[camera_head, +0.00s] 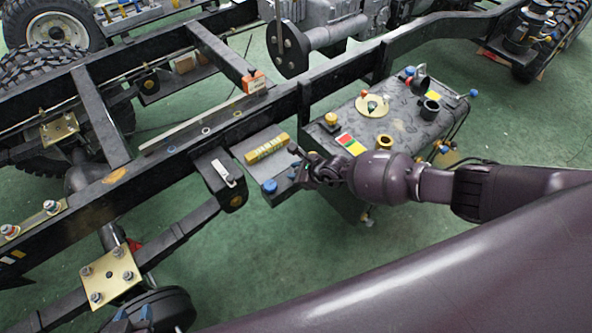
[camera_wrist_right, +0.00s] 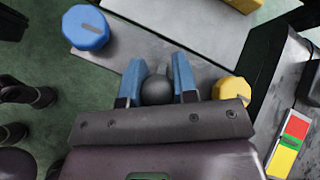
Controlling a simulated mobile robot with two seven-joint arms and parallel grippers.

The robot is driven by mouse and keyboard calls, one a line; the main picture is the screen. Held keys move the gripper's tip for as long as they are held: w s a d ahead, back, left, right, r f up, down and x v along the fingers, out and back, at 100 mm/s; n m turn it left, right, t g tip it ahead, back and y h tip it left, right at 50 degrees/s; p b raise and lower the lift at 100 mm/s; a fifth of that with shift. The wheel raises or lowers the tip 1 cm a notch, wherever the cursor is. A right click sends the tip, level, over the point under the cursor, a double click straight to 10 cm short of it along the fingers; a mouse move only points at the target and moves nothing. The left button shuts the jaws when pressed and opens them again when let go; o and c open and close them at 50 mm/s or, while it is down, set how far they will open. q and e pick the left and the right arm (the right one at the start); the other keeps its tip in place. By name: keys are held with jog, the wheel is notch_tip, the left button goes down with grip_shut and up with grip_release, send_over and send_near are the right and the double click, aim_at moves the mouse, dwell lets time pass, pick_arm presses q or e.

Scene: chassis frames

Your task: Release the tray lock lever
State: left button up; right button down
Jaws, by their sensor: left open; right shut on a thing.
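A round black knob (camera_wrist_right: 157,89), apparently the end of the tray lock lever, sits between the blue fingertips of my right gripper (camera_wrist_right: 157,82) in the right wrist view. The fingers are shut on it from both sides. The lever's shaft is hidden. In the head view my right gripper (camera_head: 305,168) reaches in from the right to the corner of a grey tray-like box (camera_head: 285,190) beside the frame rail. A blue cap (camera_wrist_right: 85,27) lies to the left of the fingers and a yellow cap (camera_wrist_right: 232,90) to the right. My left gripper is not seen.
A dark tank (camera_head: 402,125) with several fittings and a red, yellow and green label stands close on the right. The black chassis rail (camera_head: 170,158) runs along the left. Green floor (camera_head: 290,245) is open in front.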

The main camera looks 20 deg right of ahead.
dwell(0.4)
jog(key=c, duration=1)
grip_release()
jog(key=shift+o, duration=0.2)
jog(key=p+v, duration=0.4)
jog(key=v, duration=0.6)
jog(key=shift+s+d+r, duration=0.2)
jog(key=shift+s+r, duration=0.05)
jog(key=shift+s, duration=0.05)
